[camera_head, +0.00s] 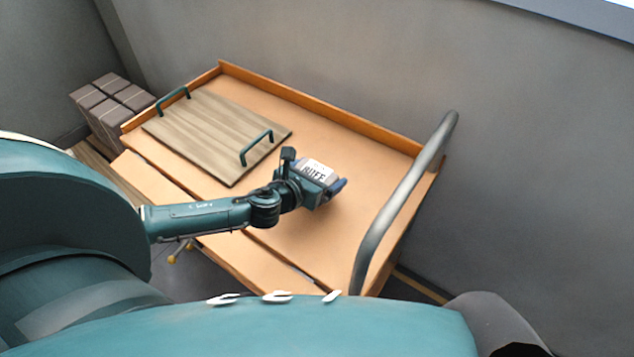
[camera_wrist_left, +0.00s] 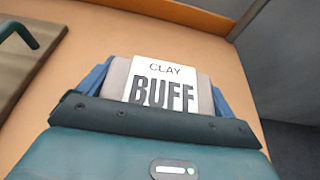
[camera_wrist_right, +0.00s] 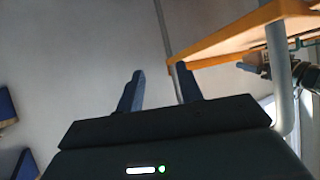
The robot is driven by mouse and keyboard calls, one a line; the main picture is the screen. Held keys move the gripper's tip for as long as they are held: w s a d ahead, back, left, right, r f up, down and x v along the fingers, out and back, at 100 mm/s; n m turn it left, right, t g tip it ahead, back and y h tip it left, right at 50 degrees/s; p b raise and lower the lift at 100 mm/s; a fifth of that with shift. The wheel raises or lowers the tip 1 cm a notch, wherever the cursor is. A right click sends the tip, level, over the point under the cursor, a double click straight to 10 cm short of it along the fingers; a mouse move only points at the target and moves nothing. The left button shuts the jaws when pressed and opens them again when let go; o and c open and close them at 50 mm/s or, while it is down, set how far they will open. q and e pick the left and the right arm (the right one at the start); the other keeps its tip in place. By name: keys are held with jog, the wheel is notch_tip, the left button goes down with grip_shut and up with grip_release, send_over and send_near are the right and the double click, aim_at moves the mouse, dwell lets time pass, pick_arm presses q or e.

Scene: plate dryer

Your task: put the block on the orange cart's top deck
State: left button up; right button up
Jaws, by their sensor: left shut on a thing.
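The block is a grey-brown clay block (camera_head: 317,171) with a white label reading "CLAY BUFF". It also shows in the left wrist view (camera_wrist_left: 203,93). My left gripper (camera_head: 322,183) is shut on it, with a blue finger at each side. The gripper and block are over the right part of the orange cart's top deck (camera_head: 350,222). I cannot tell whether the block touches the deck. My right gripper (camera_wrist_right: 159,88) is open and empty, off to the side of the cart, with the cart's edge at the upper right of its view.
A wooden tray (camera_head: 210,128) with two green handles lies on the deck's left part. A raised lip (camera_head: 300,98) runs along the back. A grey bar handle (camera_head: 405,195) stands at the right end. Several dark wrapped blocks (camera_head: 108,100) are stacked left of the cart. Bare deck surrounds the gripper.

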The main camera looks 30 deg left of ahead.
pick_arm(q)
notch_tip(320, 180, down, 3)
jog(key=shift+r+b, duration=0.2)
jog(key=shift+b, duration=0.25)
jog(key=shift+f, duration=0.2)
jog(key=shift+r, duration=0.1)
jog(key=shift+f, duration=0.2)
jog(key=o, duration=1.2)
jog(key=shift+c, duration=0.2)
